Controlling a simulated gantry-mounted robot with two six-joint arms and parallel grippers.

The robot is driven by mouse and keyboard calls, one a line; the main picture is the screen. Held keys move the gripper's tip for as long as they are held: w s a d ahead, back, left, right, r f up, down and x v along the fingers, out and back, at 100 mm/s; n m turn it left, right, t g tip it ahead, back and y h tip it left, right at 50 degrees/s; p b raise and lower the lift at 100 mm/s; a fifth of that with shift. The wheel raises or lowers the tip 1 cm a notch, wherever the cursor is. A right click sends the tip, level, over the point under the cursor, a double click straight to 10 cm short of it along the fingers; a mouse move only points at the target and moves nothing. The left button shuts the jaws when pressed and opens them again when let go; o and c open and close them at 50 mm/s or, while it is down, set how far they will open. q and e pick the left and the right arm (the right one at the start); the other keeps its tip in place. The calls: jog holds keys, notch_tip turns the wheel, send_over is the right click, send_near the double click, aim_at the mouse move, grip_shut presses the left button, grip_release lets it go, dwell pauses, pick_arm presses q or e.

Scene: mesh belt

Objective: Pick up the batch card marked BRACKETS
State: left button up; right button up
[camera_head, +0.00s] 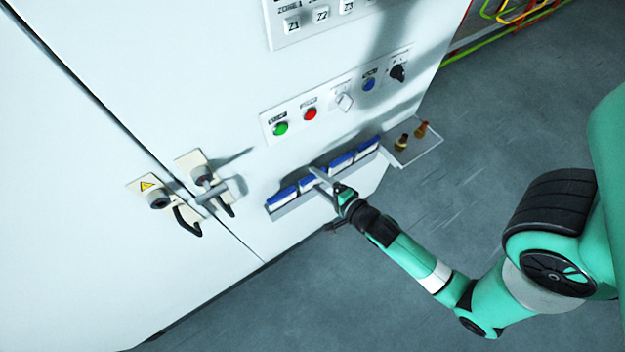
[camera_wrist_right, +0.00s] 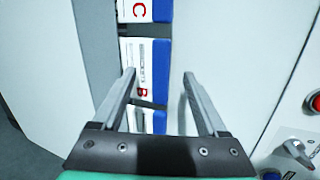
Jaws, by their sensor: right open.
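Several blue-and-white batch cards stand in a row in a grey rack (camera_head: 290,205) on the white cabinet front. The word BRACKETS is not legible on any of them. My right gripper (camera_head: 322,177) is open and empty at the middle of this row, partly covering the cards there. In the right wrist view its fingers (camera_wrist_right: 158,78) appear on either side of a card with a red B (camera_wrist_right: 130,62). A card with a red C (camera_wrist_right: 132,10) is above it in that picture, and part of another card (camera_wrist_right: 158,121) shows below. I cannot tell whether the fingers touch anything. My left gripper is out of view.
A small shelf (camera_head: 408,153) with two brownish objects juts out right of the rack. Above the rack is a button panel with a green button (camera_head: 281,128), a red button (camera_head: 310,114) and switches. Door handles (camera_head: 207,190) stick out to the left. Grey floor lies clear below.

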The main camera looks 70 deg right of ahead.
jog(key=shift+w+d+f, duration=0.1)
jog(key=shift+w+d, duration=0.05)
jog(key=c, duration=1.2)
grip_shut()
jog(key=shift+f, duration=0.25)
